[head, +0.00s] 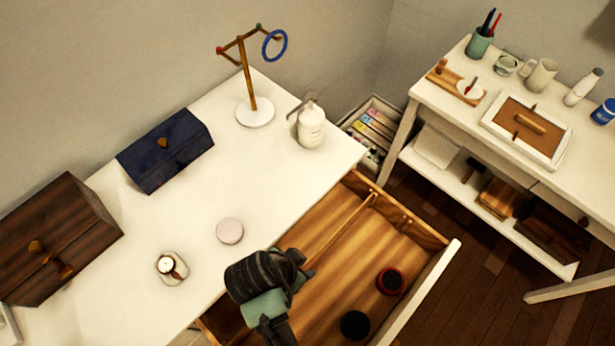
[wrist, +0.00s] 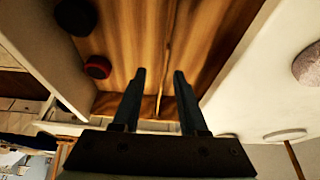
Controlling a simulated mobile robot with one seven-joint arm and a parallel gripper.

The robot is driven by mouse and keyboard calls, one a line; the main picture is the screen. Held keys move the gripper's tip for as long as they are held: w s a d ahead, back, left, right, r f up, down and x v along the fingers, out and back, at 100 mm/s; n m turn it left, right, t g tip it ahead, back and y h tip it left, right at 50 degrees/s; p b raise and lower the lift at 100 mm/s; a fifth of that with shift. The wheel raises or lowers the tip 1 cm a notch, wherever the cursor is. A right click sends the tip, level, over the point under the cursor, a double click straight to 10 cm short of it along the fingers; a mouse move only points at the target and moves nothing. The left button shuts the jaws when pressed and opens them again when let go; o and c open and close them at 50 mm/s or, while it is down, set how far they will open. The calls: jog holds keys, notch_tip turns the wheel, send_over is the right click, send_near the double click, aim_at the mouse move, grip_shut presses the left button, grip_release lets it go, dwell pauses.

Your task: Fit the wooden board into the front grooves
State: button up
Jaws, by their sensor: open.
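The wooden board (head: 342,229) is a thin divider standing on edge in the open drawer. It runs from the drawer's far end wall toward my gripper (head: 303,268), nearer the desk than the drawer front. In the wrist view the board (wrist: 164,58) shows as a thin line between the two open fingers (wrist: 159,74); I cannot tell whether they touch it. Small upright strips on the far end wall (head: 406,221), closer to the drawer front, look like the front grooves. The board's near end is hidden behind my gripper.
In the drawer (head: 448,262) lie a red-rimmed dark round item (head: 390,281) and a black one (head: 354,325). On the desk (head: 200,225) are a pink disc (head: 229,230), a watch on a stand (head: 172,267), a white bottle (head: 311,125) and a ring stand (head: 254,110).

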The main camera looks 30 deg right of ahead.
aim_at(311, 261)
jog(key=x, duration=0.5)
jog(key=shift+f, duration=0.15)
jog(key=shift+w+x, duration=0.25)
jog(key=shift+x, duration=0.8)
jog(key=shift+w+x, duration=0.25)
jog(key=shift+x, duration=0.85)
jog(key=shift+w+d+f, duration=0.1)
jog(key=shift+d+f, duration=0.1)
jog(key=shift+f, duration=0.4)
grip_shut()
